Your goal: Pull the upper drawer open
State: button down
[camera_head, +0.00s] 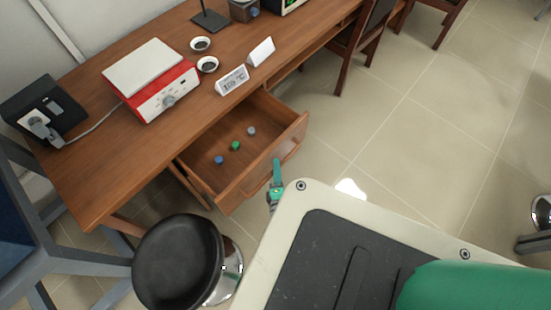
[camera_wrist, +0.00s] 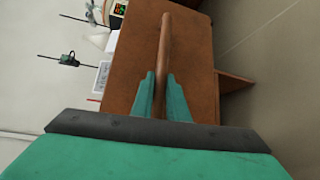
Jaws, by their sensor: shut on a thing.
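The upper drawer (camera_head: 210,178) is pulled well out from under the wooden desk in the head view. Its inside shows several small caps, blue, green and grey. The drawer's handle (camera_head: 291,151) is a wooden bar on its front. My green gripper (camera_head: 277,168) is at this front. In the wrist view, my gripper (camera_wrist: 161,82) has its two fingers on either side of the handle bar (camera_wrist: 165,42), shut on it. The drawer's brown front (camera_wrist: 195,60) lies behind the bar.
A black round stool (camera_head: 180,262) stands left of my base, near the drawer. Tiled floor (camera_head: 370,120) is open to the right.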

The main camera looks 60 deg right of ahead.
jog(key=c, duration=1.7)
grip_release()
jog(key=shift+c, duration=0.2)
jog(key=v, duration=1.1)
jog(key=shift+f, duration=0.1)
